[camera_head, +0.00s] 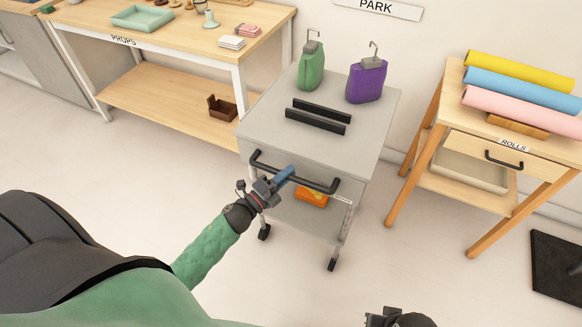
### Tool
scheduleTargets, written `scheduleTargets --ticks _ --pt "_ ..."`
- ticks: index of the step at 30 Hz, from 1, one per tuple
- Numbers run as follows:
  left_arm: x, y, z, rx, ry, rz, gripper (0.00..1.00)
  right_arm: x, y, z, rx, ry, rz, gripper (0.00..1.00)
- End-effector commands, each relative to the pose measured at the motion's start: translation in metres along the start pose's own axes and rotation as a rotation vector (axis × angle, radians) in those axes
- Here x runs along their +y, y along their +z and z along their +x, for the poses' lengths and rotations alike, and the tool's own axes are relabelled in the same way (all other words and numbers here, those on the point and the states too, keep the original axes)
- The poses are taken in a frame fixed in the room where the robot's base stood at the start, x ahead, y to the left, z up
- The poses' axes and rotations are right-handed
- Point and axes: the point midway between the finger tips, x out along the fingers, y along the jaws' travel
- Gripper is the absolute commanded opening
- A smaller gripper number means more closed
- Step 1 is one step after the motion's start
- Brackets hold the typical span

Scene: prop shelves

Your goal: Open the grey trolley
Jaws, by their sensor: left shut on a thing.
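The grey trolley (352,150) stands in the middle, with a black bar handle (318,184) across its upper front. My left gripper (287,174) reaches in from the left, and its blue fingers are shut on the middle of the handle. The fingers hide that part of the bar. An orange item (311,198) shows below the handle, at the trolley's front. My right gripper (384,318) shows only in part at the bottom edge, well in front of the trolley, and its fingers cannot be made out.
Green (312,70) and purple (367,82) containers and two black bars (316,120) are on the trolley top. A props table (180,50) stands left, a rolls table (470,125) right. A black mat (557,265) lies far right. The floor in front is clear.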

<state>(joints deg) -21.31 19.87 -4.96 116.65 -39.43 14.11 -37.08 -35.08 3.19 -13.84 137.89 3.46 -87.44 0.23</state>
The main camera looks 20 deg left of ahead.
Motion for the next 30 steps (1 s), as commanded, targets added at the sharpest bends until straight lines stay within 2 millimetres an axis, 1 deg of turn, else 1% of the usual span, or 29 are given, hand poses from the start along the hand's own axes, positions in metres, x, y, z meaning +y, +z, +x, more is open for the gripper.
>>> scheduleTargets --ticks 6,17,18,21,30 --pt "-0.0002 -0.0031 -0.0079 -0.001 0.002 -0.001 0.00 0.0038 -0.0009 0.0004 0.001 0.007 -0.009 0.00" --pt "-0.0005 -0.0032 -0.0083 -0.001 0.002 -0.001 0.00 0.0022 -0.0069 -0.0006 0.011 0.004 -0.004 0.00" --pt "-0.0005 -0.0032 -0.0083 -0.001 0.002 -0.001 0.22 0.0019 -0.0072 -0.0006 0.012 0.003 -0.004 0.00" --pt "-0.0007 -0.0032 -0.0082 -0.001 0.001 -0.001 0.40 0.0011 -0.0075 -0.0007 0.013 0.002 -0.001 0.00" --pt "-0.0011 -0.0032 -0.0088 -0.001 0.000 -0.001 0.40 -0.0005 -0.0046 0.0000 0.008 -0.002 0.003 0.00"
